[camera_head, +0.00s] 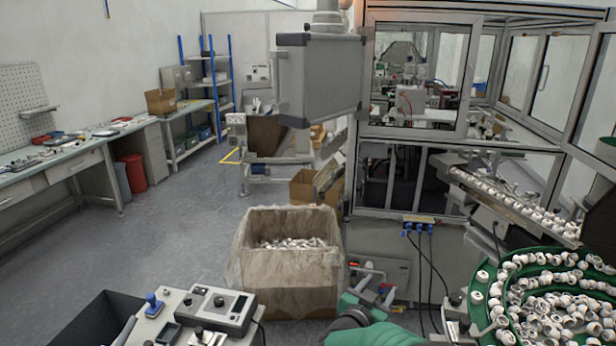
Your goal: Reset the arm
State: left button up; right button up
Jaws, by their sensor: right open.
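My right gripper (375,284) shows at the bottom centre, on a green and dark arm that comes up from the bottom edge. Its jaws are open, and I see nothing between them. In the picture it lies just right of a large cardboard box (285,281) with many small white parts inside. To its right is a green round feeder bowl (478,318) full of white caps (560,305). My left gripper is not in view.
A control panel (205,318) stands at the bottom left. A glazed machine cabinet (412,212) rises behind the gripper, with a cap-filled chute (515,205) at right. A grey box-shaped unit (320,78) hangs above. Open floor (180,235) lies to the left.

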jog(key=s+f+n+g+y, duration=0.2)
jog(key=s+f+g+y, duration=0.1)
jog(key=s, duration=0.8)
jog(key=s+f+n+g+y, duration=0.3)
jog(key=s+f+g, duration=0.1)
jog(key=s, duration=0.8)
jog(key=s+f+n+g+y, duration=0.3)
jog(key=s+f, duration=0.1)
jog(key=s, duration=0.7)
jog(key=shift+s+a+g, duration=0.3)
jog(key=shift+a, duration=0.1)
